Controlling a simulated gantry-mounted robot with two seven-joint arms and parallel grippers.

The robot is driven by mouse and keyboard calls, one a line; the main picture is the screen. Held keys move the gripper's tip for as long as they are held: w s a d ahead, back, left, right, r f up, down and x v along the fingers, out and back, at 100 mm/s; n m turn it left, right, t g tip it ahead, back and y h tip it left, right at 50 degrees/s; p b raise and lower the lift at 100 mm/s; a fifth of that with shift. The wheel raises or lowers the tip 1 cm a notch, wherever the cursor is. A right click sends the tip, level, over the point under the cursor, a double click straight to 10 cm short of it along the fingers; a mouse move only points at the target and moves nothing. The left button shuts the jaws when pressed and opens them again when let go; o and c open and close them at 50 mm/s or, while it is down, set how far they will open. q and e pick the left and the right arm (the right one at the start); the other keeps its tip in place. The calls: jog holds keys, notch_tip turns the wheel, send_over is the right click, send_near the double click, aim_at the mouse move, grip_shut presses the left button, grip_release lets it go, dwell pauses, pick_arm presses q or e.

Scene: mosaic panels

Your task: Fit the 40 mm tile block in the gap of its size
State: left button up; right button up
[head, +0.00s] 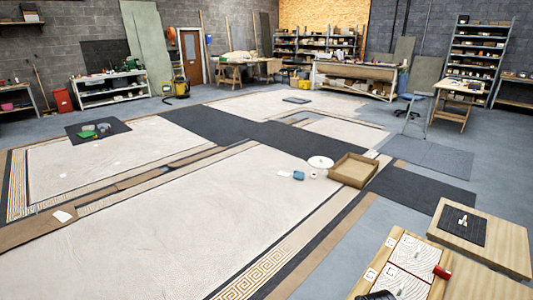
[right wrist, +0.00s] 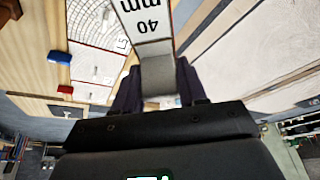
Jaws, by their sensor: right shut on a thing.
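In the right wrist view my right gripper (right wrist: 157,92) is shut on the tile block (right wrist: 157,70). The block has a white face with a red edge and the print "40 mm", and a grey side between the dark fingers. Pale mosaic panels with wavy dark lines (right wrist: 97,62) lie to the left of the block. In the head view these panels (head: 410,258) lie on a wooden board (head: 382,245) at the lower right, with small white labels beside them. I cannot make out the gap of the block's size. My left gripper is not in view.
A red piece (head: 442,272) lies at the panels' right edge; the wrist view shows a blue part (right wrist: 64,89) near it. A wooden table (head: 505,250) with a black mat (head: 470,225) stands behind. A dark object (head: 378,295) shows at the bottom edge.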

jog(key=s+a+r+n+p, duration=0.1)
jog(key=s+a+r+p, duration=0.2)
jog(key=a+r, duration=0.25)
jog(key=w+d+r+p+v, duration=0.1)
jog(key=w+p+v, duration=0.1)
jog(key=p+v, duration=1.5)
jog(key=w+p+v, duration=0.2)
jog(key=p+v, duration=1.5)
jog(key=p, duration=0.2)
jog(key=shift+d+r+y+p, duration=0.35)
jog(key=shift+d+r, duration=0.25)
jog(key=shift+d, duration=0.15)
